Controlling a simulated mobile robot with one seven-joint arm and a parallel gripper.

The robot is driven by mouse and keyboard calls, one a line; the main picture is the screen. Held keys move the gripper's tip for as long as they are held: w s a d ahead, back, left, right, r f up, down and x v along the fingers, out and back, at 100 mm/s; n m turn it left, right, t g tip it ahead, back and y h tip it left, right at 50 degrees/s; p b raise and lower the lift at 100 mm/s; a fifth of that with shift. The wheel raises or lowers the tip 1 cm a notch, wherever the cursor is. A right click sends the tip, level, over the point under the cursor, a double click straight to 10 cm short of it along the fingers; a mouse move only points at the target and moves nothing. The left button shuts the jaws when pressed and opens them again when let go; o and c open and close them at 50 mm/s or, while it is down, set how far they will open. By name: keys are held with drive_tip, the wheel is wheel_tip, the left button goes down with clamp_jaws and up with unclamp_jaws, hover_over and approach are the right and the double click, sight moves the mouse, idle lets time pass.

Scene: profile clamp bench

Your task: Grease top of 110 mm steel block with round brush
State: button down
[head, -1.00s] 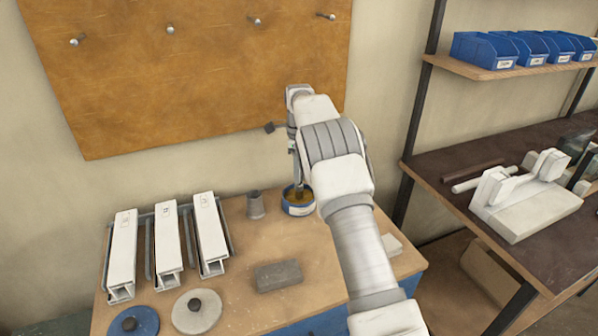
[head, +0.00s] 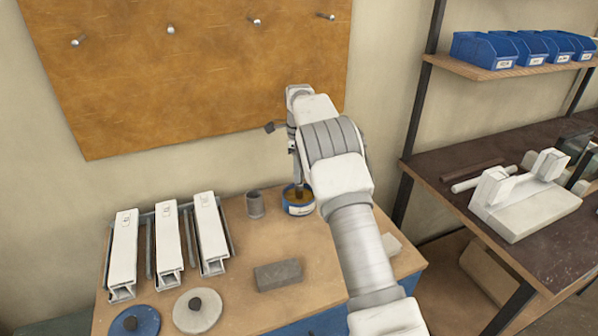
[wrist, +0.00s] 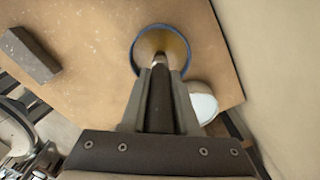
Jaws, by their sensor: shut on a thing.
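My gripper (head: 296,160) is shut on the round brush (head: 299,187), which points down into the blue-rimmed tin (head: 299,209) of yellow-brown grease. In the wrist view the brush (wrist: 160,62) runs from between the fingers into the tin (wrist: 135,60). Its bristle end is down inside the tin and I cannot see how deep. The grey steel block (head: 278,275) lies flat on the bench, nearer the front than the tin. It shows dark at upper left in the wrist view (wrist: 30,55), apart from my gripper.
A grey cup (head: 254,205) stands left of the tin. Several white profiles (head: 168,240) lie in racks at left, with blue (head: 145,322) and pale (head: 205,318) knobbed discs in front. A pale round thing (wrist: 203,102) is beside the tin.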

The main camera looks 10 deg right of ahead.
drive_tip(key=shift+f, duration=0.1)
wheel_tip(320, 180, up, 7)
drive_tip(key=p, duration=0.7)
idle(0.6)
drive_tip(key=shift+s+d+n, duration=0.1)
drive_tip(key=shift+s+n, duration=0.15)
drive_tip(key=shift+n, duration=0.25)
drive_tip(key=s+f+n, duration=0.3)
drive_tip(key=s+n, duration=0.8)
drive_tip(key=s, duration=0.1)
drive_tip(key=s+f+n, duration=0.3)
drive_tip(key=s+n, duration=0.8)
drive_tip(key=s, duration=0.1)
